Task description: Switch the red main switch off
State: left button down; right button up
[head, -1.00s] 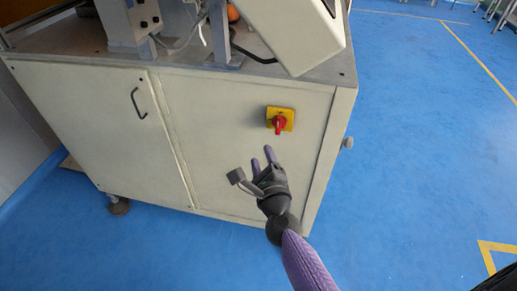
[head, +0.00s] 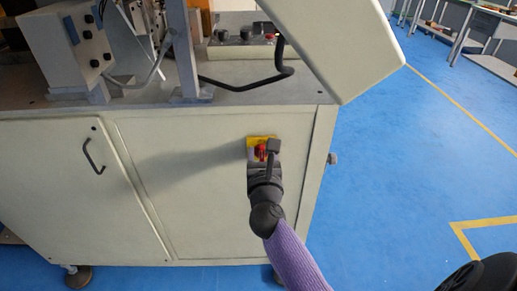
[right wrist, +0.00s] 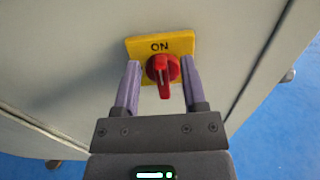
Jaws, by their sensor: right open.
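The red main switch (right wrist: 162,70) is a rotary knob on a yellow plate (right wrist: 178,44) marked "ON". In the right wrist view its handle points down toward my gripper. In the head view the red switch (head: 262,151) and yellow plate (head: 252,142) sit on the cabinet front, partly covered by my right gripper (head: 262,158). My right gripper (right wrist: 161,86) is open, with one purple finger on each side of the knob. I cannot tell whether the fingers touch it. My left gripper is not in view.
The beige cabinet (head: 200,200) has a door with a black handle (head: 93,156) at left. A beige box (head: 340,45) overhangs the top at right. A side knob (head: 332,158) sticks out at the right edge.

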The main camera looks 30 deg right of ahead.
jog(key=shift+c, duration=0.2)
grip_shut()
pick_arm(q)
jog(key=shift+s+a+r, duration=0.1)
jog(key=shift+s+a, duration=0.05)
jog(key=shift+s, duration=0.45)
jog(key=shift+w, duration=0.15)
